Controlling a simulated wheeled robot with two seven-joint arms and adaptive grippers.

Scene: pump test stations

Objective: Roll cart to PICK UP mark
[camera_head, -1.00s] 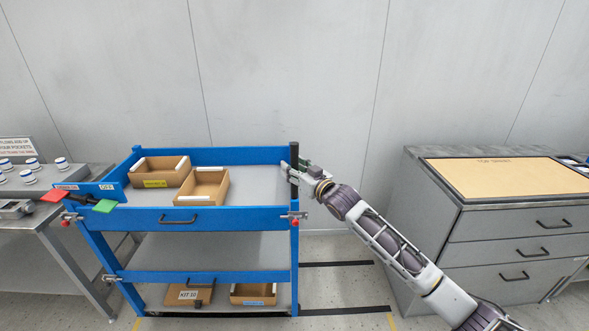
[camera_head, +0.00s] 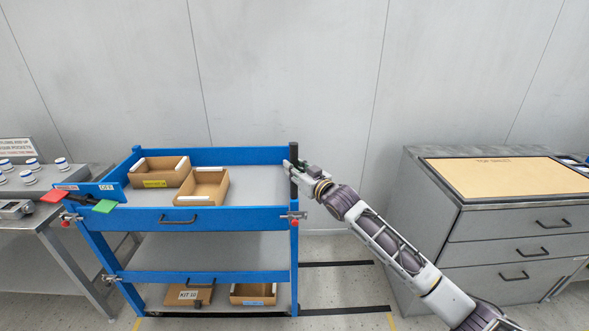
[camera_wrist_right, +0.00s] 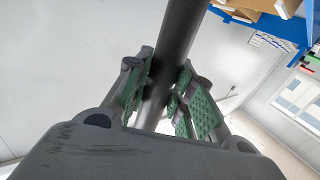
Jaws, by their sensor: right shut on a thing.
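The blue cart (camera_head: 240,219) stands in the middle of the head view, with a grey top shelf and lower shelves. A black upright handle (camera_head: 294,160) stands at its right end. My right gripper (camera_head: 294,171) is shut on that handle. In the right wrist view the green finger pads (camera_wrist_right: 163,90) lie on both sides of the dark handle bar (camera_wrist_right: 172,55). Dark floor strips (camera_head: 340,264) lie right of the cart; no PICK UP lettering is readable. My left gripper is not in view.
Open cardboard boxes (camera_head: 203,187) sit on the cart's top shelf, more on its bottom shelf. A grey drawer cabinet (camera_head: 500,244) stands at right. Floor between cart and cabinet is clear.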

